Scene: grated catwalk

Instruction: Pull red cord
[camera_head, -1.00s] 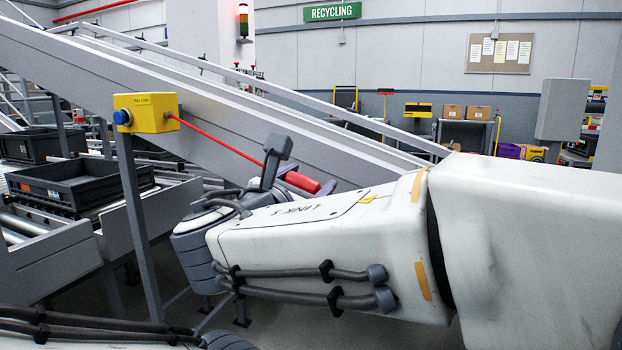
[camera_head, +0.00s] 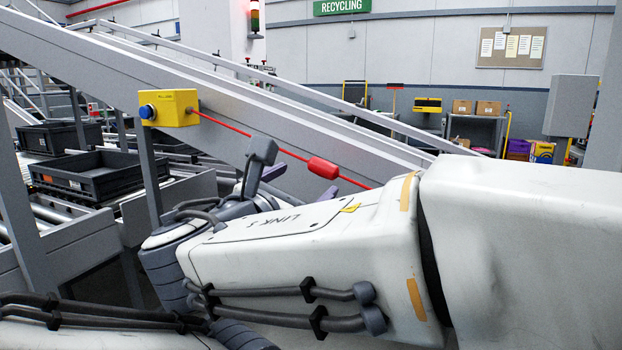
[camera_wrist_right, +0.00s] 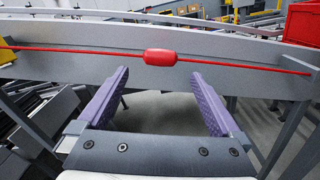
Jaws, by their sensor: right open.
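A taut red cord (camera_head: 235,131) runs from a yellow box (camera_head: 178,108) with a blue button down to the right, along the sloping grey conveyor side. A red barrel-shaped grip (camera_head: 322,167) sits on the cord. In the right wrist view the cord (camera_wrist_right: 85,51) crosses nearly level, with the red grip (camera_wrist_right: 174,58) just beyond my fingertips and in line with the gap between them. My right gripper (camera_wrist_right: 159,75) is open and empty, its purple fingers apart. In the head view my forearm hides part of it. My left gripper is out of view.
The grey sloping conveyor side (camera_head: 300,125) lies behind the cord. Black crates (camera_head: 92,178) rest on rollers at left. A grey post (camera_head: 150,178) holds up the yellow box. A red bin (camera_wrist_right: 304,24) shows at upper right in the wrist view.

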